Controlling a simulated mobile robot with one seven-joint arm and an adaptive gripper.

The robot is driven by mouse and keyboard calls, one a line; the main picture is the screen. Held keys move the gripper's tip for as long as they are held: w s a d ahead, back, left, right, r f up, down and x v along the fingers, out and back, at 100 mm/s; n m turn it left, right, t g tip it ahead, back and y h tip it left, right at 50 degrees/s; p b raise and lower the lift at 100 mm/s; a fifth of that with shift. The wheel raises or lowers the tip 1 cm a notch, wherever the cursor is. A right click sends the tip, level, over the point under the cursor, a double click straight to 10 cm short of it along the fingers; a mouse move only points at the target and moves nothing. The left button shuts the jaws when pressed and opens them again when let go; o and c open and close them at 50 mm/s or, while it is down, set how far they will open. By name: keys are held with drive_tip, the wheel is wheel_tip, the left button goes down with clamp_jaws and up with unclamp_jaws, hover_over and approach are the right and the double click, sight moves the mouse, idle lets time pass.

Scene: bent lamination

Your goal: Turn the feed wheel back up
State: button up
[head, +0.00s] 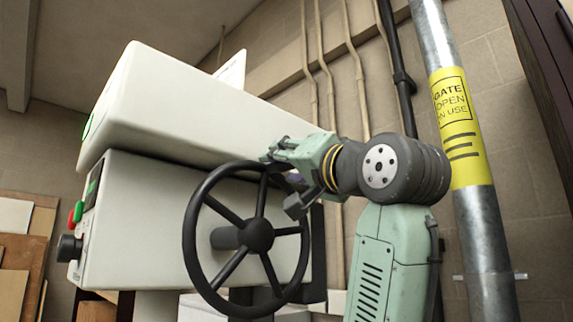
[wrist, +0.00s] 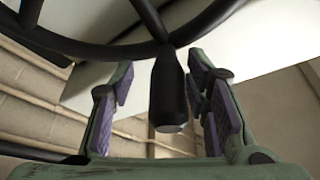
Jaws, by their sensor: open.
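The feed wheel (head: 257,236) is a black spoked handwheel on the side of a pale machine. Its rim and a spoke cross the top of the wrist view (wrist: 100,48). A black knob-like handle (wrist: 168,95) sticks out from the rim there. My gripper (head: 283,180) is at the wheel's upper right edge in the head view. In the wrist view my gripper (wrist: 158,88) is open, with its purple-padded fingers on either side of the handle. Gaps show on both sides, so the fingers look apart from it. The handle is hidden behind my gripper in the head view.
The machine's white upper body (head: 190,110) overhangs just above the wheel. A metal post with a yellow gate sign (head: 460,125) stands close to the right of my arm. Pipes (head: 357,70) run down the block wall behind. Boards (head: 22,245) lean at far left.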

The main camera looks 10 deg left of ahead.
drive_tip(key=shift+s, duration=0.1)
drive_tip(key=v, duration=1.2)
idle(0.4)
